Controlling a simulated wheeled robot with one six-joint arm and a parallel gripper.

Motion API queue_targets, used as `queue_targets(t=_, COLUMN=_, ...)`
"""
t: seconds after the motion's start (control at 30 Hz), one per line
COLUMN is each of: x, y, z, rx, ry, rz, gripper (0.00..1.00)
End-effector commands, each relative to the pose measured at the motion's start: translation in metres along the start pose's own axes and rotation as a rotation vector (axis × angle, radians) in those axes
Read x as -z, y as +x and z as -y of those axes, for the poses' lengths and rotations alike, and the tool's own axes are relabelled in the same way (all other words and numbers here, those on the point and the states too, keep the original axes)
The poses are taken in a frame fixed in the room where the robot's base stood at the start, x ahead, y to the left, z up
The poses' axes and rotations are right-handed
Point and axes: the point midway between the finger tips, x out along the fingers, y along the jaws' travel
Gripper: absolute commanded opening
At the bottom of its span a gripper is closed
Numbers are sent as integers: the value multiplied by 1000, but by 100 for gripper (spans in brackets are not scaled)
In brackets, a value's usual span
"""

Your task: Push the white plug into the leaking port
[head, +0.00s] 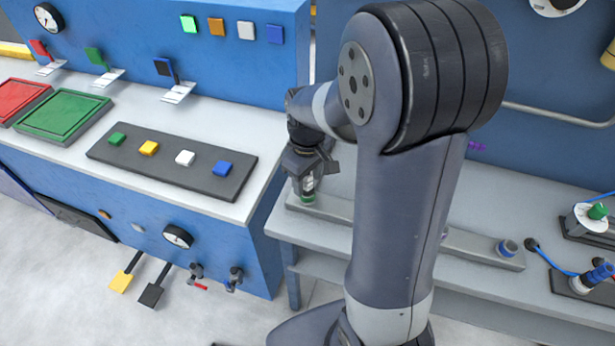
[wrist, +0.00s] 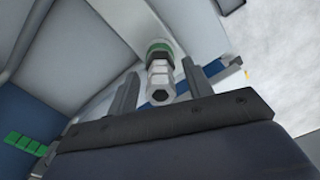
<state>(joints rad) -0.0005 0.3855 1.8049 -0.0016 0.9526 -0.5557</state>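The white plug (wrist: 159,76) shows in the wrist view with a dark hollow in its near end and a green band (wrist: 158,47) at its far end. In the head view it is partly hidden under my gripper (head: 309,178), and the green band (head: 307,198) shows at the left end of a grey bar (head: 340,209). In the wrist view the fingers of my gripper (wrist: 160,68) stand either side of the plug with a gap on each side. I cannot tell which port leaks.
Fittings with cables, one green-topped (head: 597,211), one blue (head: 602,271), stand further right. A blue cabinet with a button strip (head: 172,162) stands left. My arm hides the bar's middle.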

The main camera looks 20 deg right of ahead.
Motion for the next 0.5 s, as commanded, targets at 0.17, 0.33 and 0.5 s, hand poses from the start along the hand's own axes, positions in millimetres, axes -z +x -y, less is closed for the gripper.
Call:
queue_targets(t=0.17, x=0, y=0, z=0, rx=0, ry=0, rz=0, gripper=49)
queue_targets(t=0.33, x=1, y=-9, z=0, rx=-2, ry=0, rz=-3, gripper=49)
queue_targets(t=0.5, x=1, y=-40, z=-1, rx=-4, ry=0, rz=-6, gripper=49)
